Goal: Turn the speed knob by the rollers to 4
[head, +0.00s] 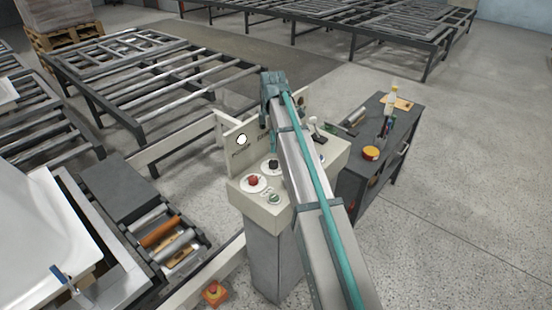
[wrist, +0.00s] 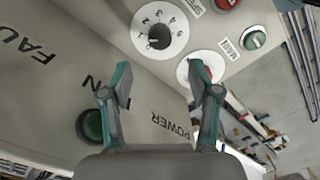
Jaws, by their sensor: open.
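A console (head: 262,212) stands in the middle of the head view. On its top are a red knob (head: 253,181) and a black knob (head: 272,166), each on a white dial. In the wrist view the black knob (wrist: 158,37) sits at the centre of its numbered dial (wrist: 172,20), near a label that seems to read SPEED (wrist: 196,7). Its exact setting is too small to read. A second white dial with a red knob (wrist: 196,72) is partly hidden by my right finger. My gripper (wrist: 164,85) is open and empty, apart from both knobs. In the head view my arm hides part of the console.
The console's upright panel carries FAULT and POWER lettering and a green button (wrist: 90,125). Another green button (head: 273,198) is on the console top. Rollers (head: 165,235) lie to the left. A dark cart (head: 385,150) with tools stands at the right.

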